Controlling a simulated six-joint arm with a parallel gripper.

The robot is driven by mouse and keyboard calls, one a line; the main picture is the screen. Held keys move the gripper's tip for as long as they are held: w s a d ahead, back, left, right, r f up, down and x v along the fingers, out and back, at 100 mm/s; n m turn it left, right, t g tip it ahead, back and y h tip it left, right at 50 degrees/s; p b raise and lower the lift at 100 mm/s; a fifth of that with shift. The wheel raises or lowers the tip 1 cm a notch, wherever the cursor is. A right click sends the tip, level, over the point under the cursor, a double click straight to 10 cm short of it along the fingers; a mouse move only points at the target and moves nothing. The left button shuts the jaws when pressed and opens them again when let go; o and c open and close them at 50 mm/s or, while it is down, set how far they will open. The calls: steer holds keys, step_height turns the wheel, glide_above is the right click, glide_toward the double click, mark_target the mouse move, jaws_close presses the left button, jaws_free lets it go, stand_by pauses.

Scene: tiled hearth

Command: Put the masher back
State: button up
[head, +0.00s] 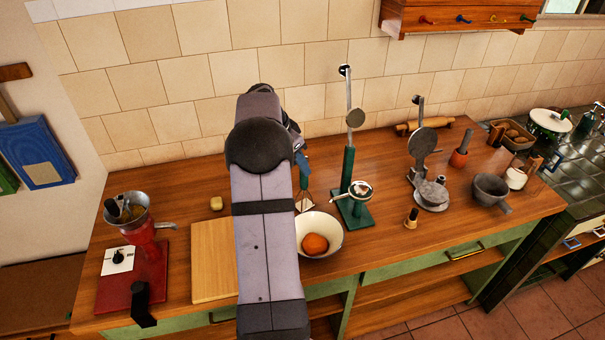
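What looks like the masher (304,201) has a pale, flared head and a thin shaft. It shows just right of my arm, at the back rim of a cream bowl (332,222). An orange-brown round thing (315,244) lies in the bowl. A dark blue part (302,164), perhaps its handle, is right below my gripper (297,146). My arm covers most of the gripper, and the fingers cannot be made out. I cannot tell whether they hold the masher or whether its head touches anything.
A green-based press (352,205) with a tall lever stands close right of the bowl. A wooden board (213,262) lies left of my arm, and a red grinder (140,245) is further left. A grey iron press (422,160) and a mortar (489,190) stand right.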

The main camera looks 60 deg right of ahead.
steer(key=s+b+v, duration=0.1)
steer(key=v, duration=0.5)
steer(key=shift+w, duration=0.5)
steer(key=shift+a+r, duration=0.1)
steer(key=shift+r, duration=0.05)
steer(key=w+a+f+n+t+y, duration=0.15)
steer(key=a+n, duration=0.25)
steer(key=a, duration=0.5)
steer(key=w+a+f+n, duration=0.2)
steer(key=w+a+n, duration=0.15)
steer(key=a, duration=0.55)
steer(key=w+a+f+n+t+y, duration=0.15)
steer(key=a+n, duration=0.25)
steer(key=a, duration=0.4)
steer(key=s+a+f+n, duration=0.2)
steer(key=s+a+n, duration=0.1)
steer(key=a, duration=0.4)
steer(key=s+a+f+n, duration=0.3)
steer(key=s+a+n, duration=0.1)
steer(key=a, duration=0.3)
steer(key=s+a+f+n+g+y, duration=0.1)
steer(key=s+a+f+n, duration=0.1)
steer(key=s+a+n, duration=0.2)
steer(key=a, duration=0.3)
steer(key=shift+s+f, duration=0.4)
steer(key=shift+a, duration=0.15)
